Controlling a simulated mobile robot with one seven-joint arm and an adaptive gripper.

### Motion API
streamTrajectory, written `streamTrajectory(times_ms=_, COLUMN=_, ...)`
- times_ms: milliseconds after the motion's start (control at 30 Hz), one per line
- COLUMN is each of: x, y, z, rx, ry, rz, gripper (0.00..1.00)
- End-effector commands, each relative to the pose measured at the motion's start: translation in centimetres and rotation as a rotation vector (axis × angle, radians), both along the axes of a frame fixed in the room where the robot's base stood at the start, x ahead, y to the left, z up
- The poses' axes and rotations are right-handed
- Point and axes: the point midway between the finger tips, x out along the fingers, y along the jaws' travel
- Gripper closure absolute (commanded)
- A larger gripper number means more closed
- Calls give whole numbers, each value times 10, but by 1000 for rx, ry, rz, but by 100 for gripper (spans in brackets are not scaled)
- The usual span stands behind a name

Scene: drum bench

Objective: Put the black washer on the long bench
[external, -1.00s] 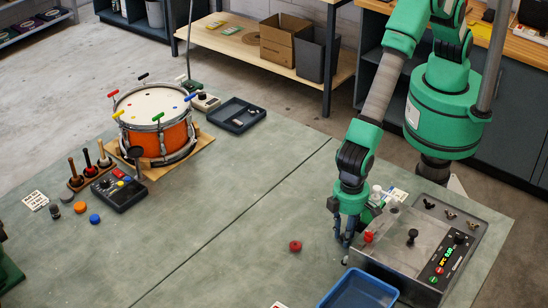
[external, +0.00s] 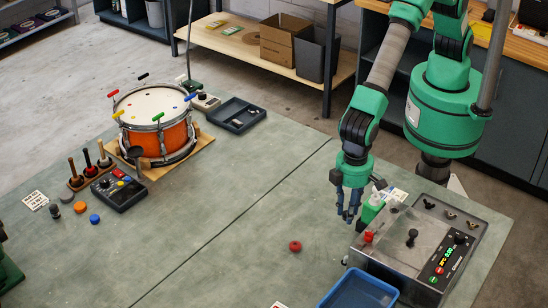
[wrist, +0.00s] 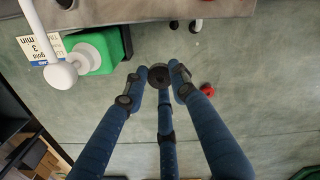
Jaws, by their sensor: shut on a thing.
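The black washer (wrist: 159,74) is a dark ring with a hole, held between the fingertips of my gripper (wrist: 160,85) in the wrist view. My gripper (external: 349,216) is shut on it above the grey-green bench top (external: 240,215), left of the metal control box (external: 395,240). In the external view the washer is hidden or too small to make out among the fingers. The bench top is wide, with a dark seam across it.
A red puck (external: 295,246) lies on the bench to the left. A blue bin (external: 345,285) is at the front. The orange drum (external: 158,130) is far left; the middle bench is clear.

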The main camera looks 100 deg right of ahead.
Motion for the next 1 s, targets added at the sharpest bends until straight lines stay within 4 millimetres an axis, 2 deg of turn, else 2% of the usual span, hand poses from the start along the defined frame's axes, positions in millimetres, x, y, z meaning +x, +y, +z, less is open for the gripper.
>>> streamTrajectory(times_ms=733, x=1, y=-1, z=0, rx=0, ry=0, rz=0, gripper=83)
streamTrajectory(times_ms=867, x=7, y=-10, z=-2, rx=0, ry=0, rz=0, gripper=83)
streamTrajectory(times_ms=1000, x=20, y=-29, z=-5, rx=0, ry=0, rz=2, gripper=83)
